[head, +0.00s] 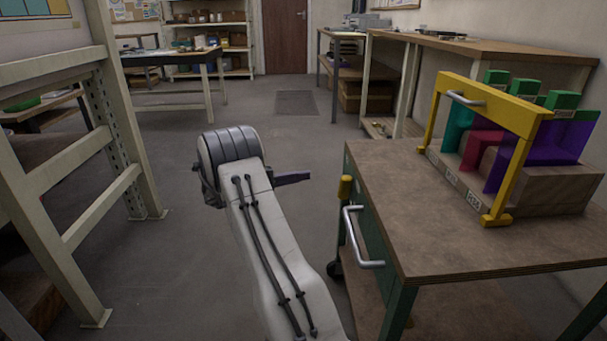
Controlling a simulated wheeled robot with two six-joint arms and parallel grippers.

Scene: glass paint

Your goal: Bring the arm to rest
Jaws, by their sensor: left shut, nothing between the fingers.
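My left arm reaches up from the bottom middle of the head view, over open floor to the left of the cart. My left gripper (294,177) shows only as a dark, narrow tip pointing right, just past the pale forearm. It is shut and empty, apart from the cart and touching nothing. The arm hides most of the gripper's body. My right gripper is not in view.
A green cart with a brown top (400,200) stands at right, its metal handle (362,237) facing my arm. On it is a yellow-framed rack (490,105) with coloured glass panes (545,150). A beige shelf frame (75,165) stands at left. Floor between is clear.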

